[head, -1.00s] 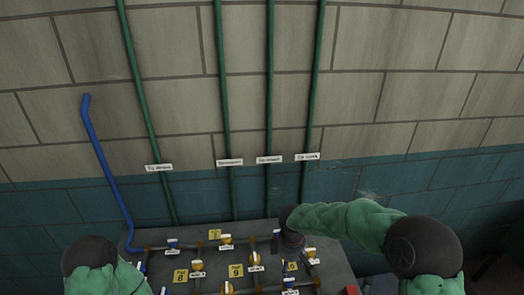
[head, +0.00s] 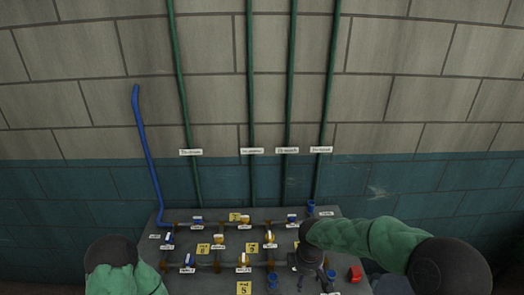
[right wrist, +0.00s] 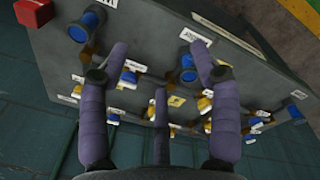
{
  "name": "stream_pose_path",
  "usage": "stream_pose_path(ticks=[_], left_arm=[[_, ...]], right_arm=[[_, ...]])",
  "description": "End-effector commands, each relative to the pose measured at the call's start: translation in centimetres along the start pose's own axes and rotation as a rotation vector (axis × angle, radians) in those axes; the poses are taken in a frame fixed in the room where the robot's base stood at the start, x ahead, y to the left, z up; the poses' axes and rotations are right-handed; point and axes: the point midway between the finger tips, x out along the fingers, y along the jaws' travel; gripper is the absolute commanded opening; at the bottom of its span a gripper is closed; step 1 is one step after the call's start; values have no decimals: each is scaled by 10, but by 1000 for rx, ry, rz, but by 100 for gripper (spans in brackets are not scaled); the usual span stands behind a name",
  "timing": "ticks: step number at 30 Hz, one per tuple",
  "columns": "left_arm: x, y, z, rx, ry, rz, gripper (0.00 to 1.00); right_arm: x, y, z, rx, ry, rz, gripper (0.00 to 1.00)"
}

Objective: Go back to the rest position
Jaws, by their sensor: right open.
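My right gripper (head: 308,262) hangs over the right part of a grey valve panel (head: 345,283) in the head view, covering some of its fittings. In the right wrist view its purple-grey fingers (right wrist: 162,58) are spread with nothing between them. The panel (right wrist: 60,40) lies beyond the fingertips there, with blue and yellow valves; I cannot tell whether anything touches. My left arm shows only as a dark joint and green sleeve at the lower left of the head view; its gripper is out of view.
A red block (head: 354,273) sits at the panel's right edge. A blue pipe (head: 146,140) and several green pipes (head: 250,90) run up the tiled wall behind, with white labels. Yellow numbered tags (head: 203,248) lie among the valves. The space right of the panel shows dark floor.

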Motion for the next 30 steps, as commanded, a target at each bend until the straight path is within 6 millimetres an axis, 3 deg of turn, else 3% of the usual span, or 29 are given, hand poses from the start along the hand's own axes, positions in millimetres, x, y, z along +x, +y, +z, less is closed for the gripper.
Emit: stream_pose_path(ticks=[8, 14, 20, 24, 30], left_arm=[[11, -4, -2, 0, 2, 0, 40], [22, -8, -1, 0, 1, 0, 40], [40, -14, -2, 0, 1, 0, 40], [59, -21, -3, 0, 1, 0, 40], [79, -28, -4, 0, 1, 0, 40]], right_arm=[[51, -26, 1, 87, 43, -74, 63], [100, -55, 3, 205, 87, -151, 63], [171, -104, 12, 428, 137, -261, 63], [232, -153, 31, 694, 157, -346, 63], [286, -206, 63, 1042, 143, -388, 63]])
